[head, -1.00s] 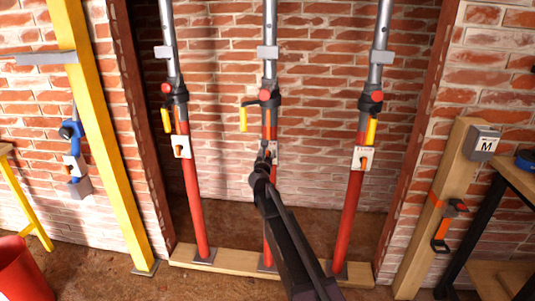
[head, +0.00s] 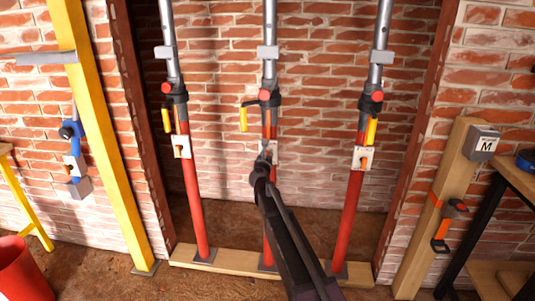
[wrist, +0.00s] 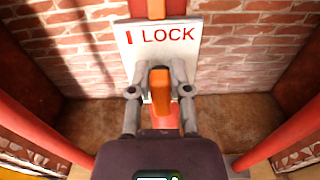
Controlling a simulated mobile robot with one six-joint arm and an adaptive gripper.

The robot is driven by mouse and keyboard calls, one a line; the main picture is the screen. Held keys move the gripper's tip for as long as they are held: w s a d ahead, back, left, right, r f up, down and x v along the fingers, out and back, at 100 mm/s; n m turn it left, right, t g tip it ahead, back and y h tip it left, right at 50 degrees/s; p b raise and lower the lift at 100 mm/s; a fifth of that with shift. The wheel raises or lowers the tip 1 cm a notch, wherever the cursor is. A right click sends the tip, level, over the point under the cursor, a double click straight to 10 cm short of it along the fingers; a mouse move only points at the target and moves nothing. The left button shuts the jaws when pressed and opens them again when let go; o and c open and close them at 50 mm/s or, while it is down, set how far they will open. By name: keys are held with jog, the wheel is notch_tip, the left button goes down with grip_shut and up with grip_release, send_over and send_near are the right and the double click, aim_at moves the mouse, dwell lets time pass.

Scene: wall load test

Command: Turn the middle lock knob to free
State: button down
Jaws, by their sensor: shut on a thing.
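The middle lock knob (wrist: 160,88) is orange and stands close to upright in the wrist view, in front of a white plate (wrist: 163,45) marked LOCK with a short red bar. My gripper (wrist: 160,92) has one finger on each side of the knob and is shut on it. In the head view my gripper (head: 266,155) reaches the middle red prop (head: 267,215) at its white plate (head: 273,154). There the gripper covers the knob. Any marking on the lower part of the plate is hidden.
A left prop (head: 193,205) and a right prop (head: 350,215) stand at the sides, each with a white plate and orange knob. The middle prop's yellow-orange handle (head: 244,116) hangs above my gripper. A wooden sill (head: 225,259) lies under the props.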

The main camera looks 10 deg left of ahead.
jog(key=m, duration=0.4)
jog(key=shift+d+f, duration=0.1)
jog(key=shift+d, duration=0.25)
jog(key=shift+d+f+m+b, duration=0.2)
jog(key=shift+f+m+b, duration=0.15)
jog(key=shift+m, duration=2)
jog(key=shift+d+f+m+b, duration=0.2)
jog(key=shift+f+m+b, duration=0.1)
jog(key=shift+m, duration=2)
jog(key=shift+d+f+m+b, duration=0.25)
jog(key=shift+m+b, duration=0.1)
jog(key=shift+m, duration=2)
jog(key=c, duration=0.6)
grip_release()
jog(key=shift+o, duration=0.2)
